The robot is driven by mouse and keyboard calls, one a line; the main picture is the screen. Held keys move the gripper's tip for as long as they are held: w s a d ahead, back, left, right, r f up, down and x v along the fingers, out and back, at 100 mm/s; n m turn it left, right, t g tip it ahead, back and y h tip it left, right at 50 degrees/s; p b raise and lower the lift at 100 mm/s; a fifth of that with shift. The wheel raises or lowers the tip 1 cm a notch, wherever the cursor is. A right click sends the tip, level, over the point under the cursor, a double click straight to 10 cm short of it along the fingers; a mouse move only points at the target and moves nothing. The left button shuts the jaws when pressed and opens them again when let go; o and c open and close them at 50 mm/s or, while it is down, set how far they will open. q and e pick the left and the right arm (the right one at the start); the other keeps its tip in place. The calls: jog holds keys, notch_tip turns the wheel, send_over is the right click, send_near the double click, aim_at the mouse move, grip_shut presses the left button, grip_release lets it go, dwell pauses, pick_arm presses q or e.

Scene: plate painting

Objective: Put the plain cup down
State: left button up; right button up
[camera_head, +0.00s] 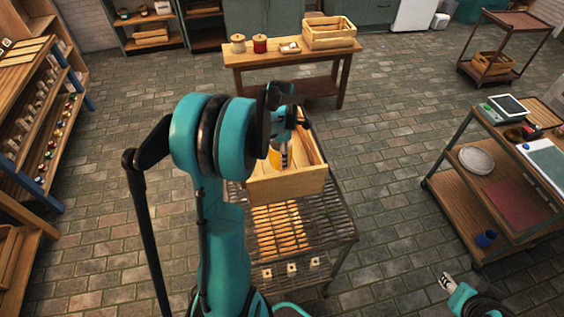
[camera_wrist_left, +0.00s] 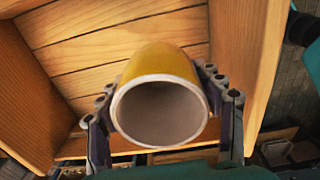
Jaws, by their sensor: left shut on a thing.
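The plain cup, yellow outside with a pale inside, shows in the left wrist view (camera_wrist_left: 160,62) with its open mouth toward the camera. In the head view a small yellow part of it (camera_head: 275,158) shows at the crate. My left gripper (camera_head: 285,150) is shut on the cup, with one finger on each side. The cup is over or inside a wooden crate (camera_head: 290,186); I cannot tell whether it touches the floor of the crate. My right gripper (camera_head: 447,282) is at the lower right, and its fingers are too small to read.
The crate stands on a metal slatted table (camera_head: 325,222). A wooden table (camera_head: 290,56) with jars and another crate (camera_head: 330,35) is behind. A trolley (camera_head: 500,185) with a plate and tablet stands right. Shelves (camera_head: 40,120) line the left. Brick floor between is clear.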

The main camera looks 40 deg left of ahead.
pick_arm(q)
notch_tip(320, 180, down, 6)
jog(key=shift+f+b, duration=0.15)
jog(key=shift+b, duration=0.35)
jog(key=o, duration=1.4)
jog(key=shift+f, duration=0.1)
